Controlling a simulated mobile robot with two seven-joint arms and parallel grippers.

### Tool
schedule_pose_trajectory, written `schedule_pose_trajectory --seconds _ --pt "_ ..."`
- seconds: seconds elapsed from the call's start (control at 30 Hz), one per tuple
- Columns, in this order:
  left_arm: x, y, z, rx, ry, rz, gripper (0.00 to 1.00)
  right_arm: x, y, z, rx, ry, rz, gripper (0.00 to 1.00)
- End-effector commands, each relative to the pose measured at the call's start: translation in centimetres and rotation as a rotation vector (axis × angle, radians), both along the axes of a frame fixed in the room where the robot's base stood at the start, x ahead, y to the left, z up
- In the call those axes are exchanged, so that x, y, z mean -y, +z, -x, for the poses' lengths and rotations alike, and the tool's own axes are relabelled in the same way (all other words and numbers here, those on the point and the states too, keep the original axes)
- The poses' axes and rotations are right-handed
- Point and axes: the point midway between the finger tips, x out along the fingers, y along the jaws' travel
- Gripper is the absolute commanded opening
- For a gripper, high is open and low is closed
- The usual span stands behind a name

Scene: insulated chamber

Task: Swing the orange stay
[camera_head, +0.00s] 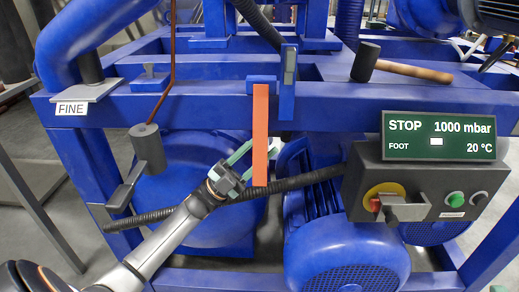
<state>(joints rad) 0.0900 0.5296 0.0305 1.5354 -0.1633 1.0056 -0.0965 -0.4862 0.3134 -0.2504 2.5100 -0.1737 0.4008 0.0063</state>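The orange stay (260,128) is a flat, narrow bar. It hangs upright in front of the blue frame beam (190,108), its top end at a small blue bracket (262,80). My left gripper (262,155) comes in from the lower left and is at the lower half of the stay. Its pale green fingers are spread apart. One fingertip shows left of the stay and the other reaches behind it to the right, partly hidden. I cannot tell whether either finger touches the stay. My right gripper does not show.
A mallet (366,62) with a wooden handle lies on the beam at right. A grey control box (365,180) with a display (438,136) reading "STOP 1000 mbar" is right of the stay. Blue motors (346,250) sit underneath.

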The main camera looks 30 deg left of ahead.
Motion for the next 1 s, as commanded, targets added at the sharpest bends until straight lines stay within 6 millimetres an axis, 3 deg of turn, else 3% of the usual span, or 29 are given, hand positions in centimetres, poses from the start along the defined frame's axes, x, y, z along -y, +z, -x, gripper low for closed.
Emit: schedule_pose_trajectory --seconds 0.03,0.33,1.0 --pt "-0.01 -0.02 0.0 0.0 0.0 0.0 0.34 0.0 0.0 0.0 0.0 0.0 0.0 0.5" --pt "-0.02 -0.04 0.01 0.0 0.0 0.0 0.01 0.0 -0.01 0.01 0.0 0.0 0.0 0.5" --pt "-0.03 -0.05 0.01 -0.001 0.001 0.0 0.0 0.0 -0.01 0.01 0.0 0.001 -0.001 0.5"
